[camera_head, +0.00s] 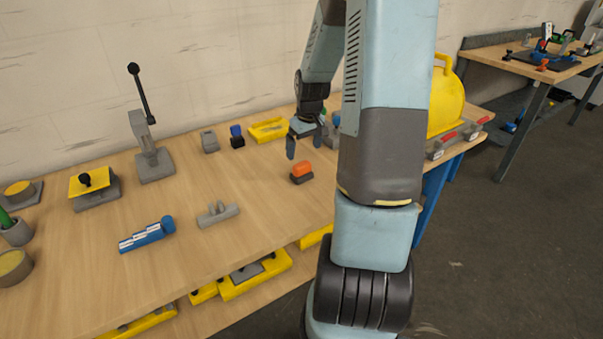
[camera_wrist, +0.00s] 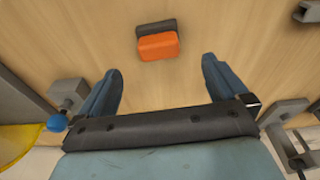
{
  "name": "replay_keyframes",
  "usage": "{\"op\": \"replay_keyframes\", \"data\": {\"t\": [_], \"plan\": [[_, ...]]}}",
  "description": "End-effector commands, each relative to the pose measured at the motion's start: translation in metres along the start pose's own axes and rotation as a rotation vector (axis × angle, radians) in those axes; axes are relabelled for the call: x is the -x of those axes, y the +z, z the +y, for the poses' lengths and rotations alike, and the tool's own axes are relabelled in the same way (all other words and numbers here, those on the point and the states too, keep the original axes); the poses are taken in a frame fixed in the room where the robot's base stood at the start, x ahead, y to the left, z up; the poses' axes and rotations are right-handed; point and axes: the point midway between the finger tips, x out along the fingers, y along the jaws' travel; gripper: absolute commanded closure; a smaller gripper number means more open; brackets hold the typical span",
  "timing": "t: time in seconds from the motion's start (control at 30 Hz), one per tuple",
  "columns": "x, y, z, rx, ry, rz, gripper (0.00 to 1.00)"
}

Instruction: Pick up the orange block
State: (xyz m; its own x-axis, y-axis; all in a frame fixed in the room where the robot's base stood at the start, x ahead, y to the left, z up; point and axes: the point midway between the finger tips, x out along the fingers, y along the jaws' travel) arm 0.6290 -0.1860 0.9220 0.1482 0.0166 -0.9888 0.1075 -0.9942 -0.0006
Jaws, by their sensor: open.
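The orange block (camera_head: 302,168) sits on a dark grey base on the wooden table in the head view, right of the table's middle. It also shows in the wrist view (camera_wrist: 158,47) near the top centre, with the dark base behind it. My gripper (camera_head: 304,140) is just beyond and above the block in the head view. In the wrist view my gripper (camera_wrist: 160,79) has its two blue fingers spread apart, with nothing between them. The block lies ahead of the gap between the fingertips, apart from both. My arm hides part of the table in the head view.
On the table are a blue stepped piece (camera_head: 146,235), a grey part (camera_head: 217,213), a lever press (camera_head: 150,150), a yellow tray (camera_head: 268,130) and a blue-black block (camera_head: 237,137). A yellow case (camera_head: 446,100) stands at the right. The wood around the orange block is clear.

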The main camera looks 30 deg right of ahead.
Motion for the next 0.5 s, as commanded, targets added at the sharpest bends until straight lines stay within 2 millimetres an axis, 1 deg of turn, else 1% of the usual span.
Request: {"op": "replay_keyframes", "data": {"t": [0.03, 0.1, 0.3, 0.5], "plan": [[-0.009, 0.000, -0.001, 0.001, -0.003, -0.003, 0.00], [-0.020, 0.000, -0.001, 0.002, -0.002, -0.004, 0.00], [-0.046, 0.000, -0.001, 0.001, -0.001, -0.002, 0.00], [-0.057, 0.000, 0.000, 0.001, 0.000, 0.000, 0.00]]}}
